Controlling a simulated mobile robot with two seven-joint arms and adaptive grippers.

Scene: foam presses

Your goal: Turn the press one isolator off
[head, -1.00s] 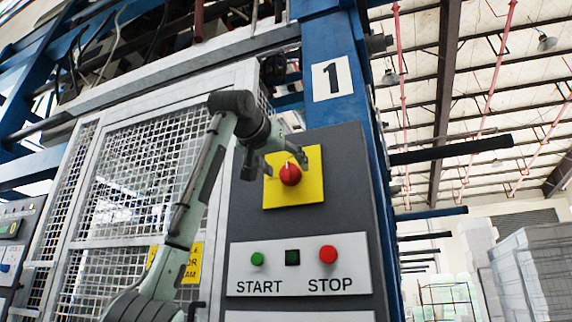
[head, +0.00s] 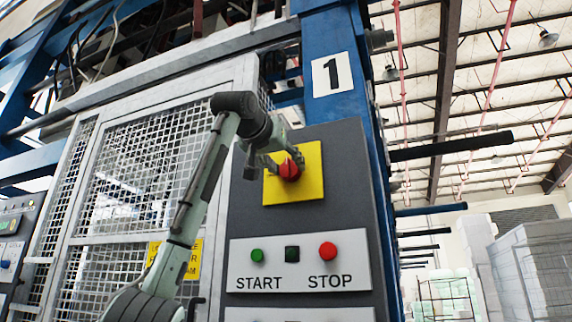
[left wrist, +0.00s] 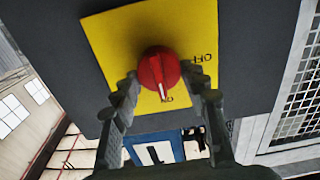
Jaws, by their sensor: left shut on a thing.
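The press one isolator is a red rotary knob (head: 289,170) on a yellow plate (head: 309,190), high on the grey control panel. In the left wrist view the red knob (left wrist: 156,68) sits between my two fingertips. Its white pointer mark is toward the ON lettering (left wrist: 167,99); the OFF lettering (left wrist: 203,57) is to the right on the plate. My left gripper (head: 281,162) reaches in from the left and is shut on the knob, with a finger on each side; it also shows in the left wrist view (left wrist: 161,82). My right gripper is not in view.
A blue post with a number 1 sign (head: 333,74) rises behind the panel. A mesh guard (head: 140,170) stands to the left.

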